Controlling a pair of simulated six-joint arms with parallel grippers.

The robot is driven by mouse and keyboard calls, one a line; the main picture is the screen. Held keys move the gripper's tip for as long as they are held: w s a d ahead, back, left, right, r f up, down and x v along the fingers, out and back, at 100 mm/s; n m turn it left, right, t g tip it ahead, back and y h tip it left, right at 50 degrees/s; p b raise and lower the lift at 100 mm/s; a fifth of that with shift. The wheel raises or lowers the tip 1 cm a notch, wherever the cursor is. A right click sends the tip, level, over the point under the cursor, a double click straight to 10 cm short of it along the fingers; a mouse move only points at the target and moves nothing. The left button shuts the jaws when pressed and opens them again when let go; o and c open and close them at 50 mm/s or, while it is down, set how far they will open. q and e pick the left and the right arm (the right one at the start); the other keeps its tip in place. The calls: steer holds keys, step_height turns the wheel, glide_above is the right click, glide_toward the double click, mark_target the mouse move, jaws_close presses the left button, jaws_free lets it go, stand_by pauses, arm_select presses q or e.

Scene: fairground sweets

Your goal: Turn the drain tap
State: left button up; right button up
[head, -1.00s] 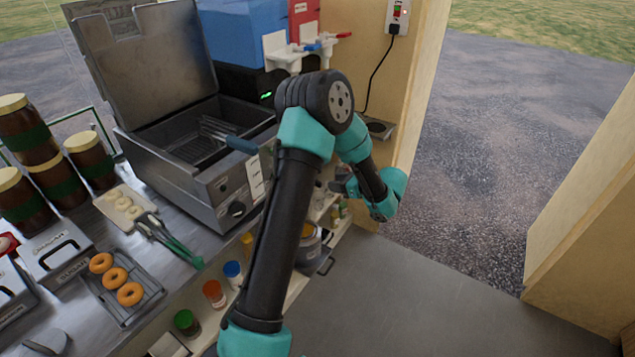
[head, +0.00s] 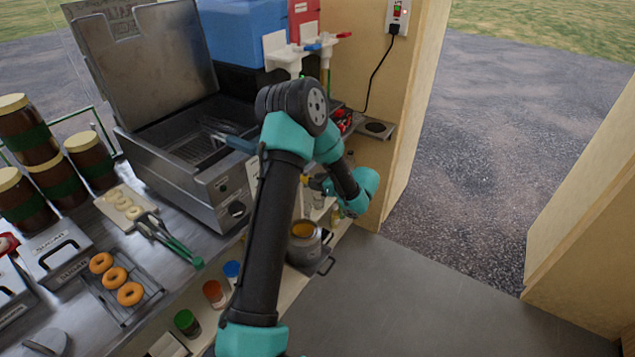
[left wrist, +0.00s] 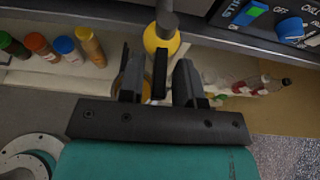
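My left gripper (left wrist: 158,85) is in front of the fryer's lower front, above a pot (head: 305,243) of yellow-brown liquid. In the left wrist view its dark fingers are apart. A rounded yellow part (left wrist: 161,38) with a grey stem, which looks like the drain tap, is just beyond the fingertips. A narrow dark bar (left wrist: 160,72) shows between the fingers, with gaps visible on both sides; I cannot tell whether it belongs to the tap. In the head view my arm hides most of the tap area. My right gripper is not in view.
The fryer (head: 185,150) stands on the counter with its lid up. Colour-capped bottles (left wrist: 45,48) line the shelf on the left, and more bottles (left wrist: 250,85) lie right of the fingers. Tongs (head: 170,240) and doughnuts (head: 115,280) are on the counter. Floor is clear at right.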

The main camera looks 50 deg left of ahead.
arm_select(q)
jaws_close()
steer(key=shift+m+g, duration=0.3)
steer(key=shift+w+m+g, duration=0.2)
steer(key=shift+m+g, duration=0.5)
steer(key=shift+m, duration=0.2)
steer(key=m, duration=0.1)
steer(key=m+g, duration=0.1)
steer(key=shift+w+f+m+g, duration=0.1)
steer(key=shift+f+m+g, duration=0.05)
steer(key=shift+m+g, duration=0.15)
steer(key=m+g, duration=0.1)
steer(key=m, duration=0.1)
steer(key=m+g+y, duration=0.1)
steer(key=m, duration=0.2)
steer(key=m+g, duration=0.2)
steer(key=m, duration=0.1)
steer(key=shift+w+a+f+y, duration=0.15)
steer(key=shift+w+f+y, duration=0.05)
steer(key=shift+f+y, duration=0.15)
steer(key=shift+m, duration=0.3)
